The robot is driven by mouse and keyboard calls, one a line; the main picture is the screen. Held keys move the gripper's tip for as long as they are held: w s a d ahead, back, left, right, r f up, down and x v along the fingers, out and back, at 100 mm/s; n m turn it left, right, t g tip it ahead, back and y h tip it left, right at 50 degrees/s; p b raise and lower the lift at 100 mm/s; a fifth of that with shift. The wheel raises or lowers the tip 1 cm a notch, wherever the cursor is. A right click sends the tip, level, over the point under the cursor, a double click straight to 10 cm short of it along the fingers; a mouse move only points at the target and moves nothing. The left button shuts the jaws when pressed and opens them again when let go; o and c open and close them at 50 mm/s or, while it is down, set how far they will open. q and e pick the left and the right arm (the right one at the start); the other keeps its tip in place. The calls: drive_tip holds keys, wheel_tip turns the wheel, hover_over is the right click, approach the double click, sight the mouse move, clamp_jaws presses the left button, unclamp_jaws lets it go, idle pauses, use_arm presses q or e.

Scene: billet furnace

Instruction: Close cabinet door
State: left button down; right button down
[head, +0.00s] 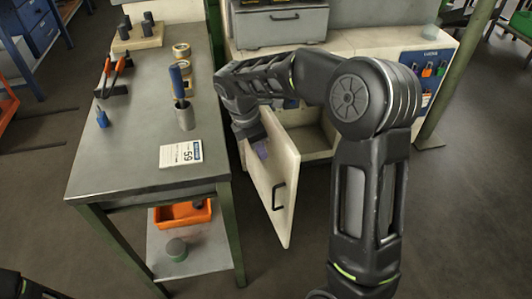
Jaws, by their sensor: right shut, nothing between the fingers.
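The cabinet door (283,170) is a pale panel with a black bar handle (278,195). It stands swung out from the white cabinet (345,42), with the cabinet's open compartment (316,143) showing to its right. My right arm reaches over the compartment from the right. My right gripper (261,153) is shut and empty, pointing down by the upper part of the door's handle side, above and left of the handle. I cannot tell if it touches the door. My left gripper is not in view.
A grey workbench (130,164) stands close left of the door, with a narrow gap between. It bears a metal cup (184,117), a card (180,153) and hand tools. An orange bin (183,213) sits on its lower shelf. Floor in front of the door is clear.

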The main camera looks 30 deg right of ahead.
drive_tip(key=s+d+f+b, duration=0.1)
drive_tip(key=d+f, duration=0.5)
drive_tip(key=f, duration=0.2)
drive_tip(key=shift+f, duration=0.25)
drive_tip(key=shift+d, duration=0.1)
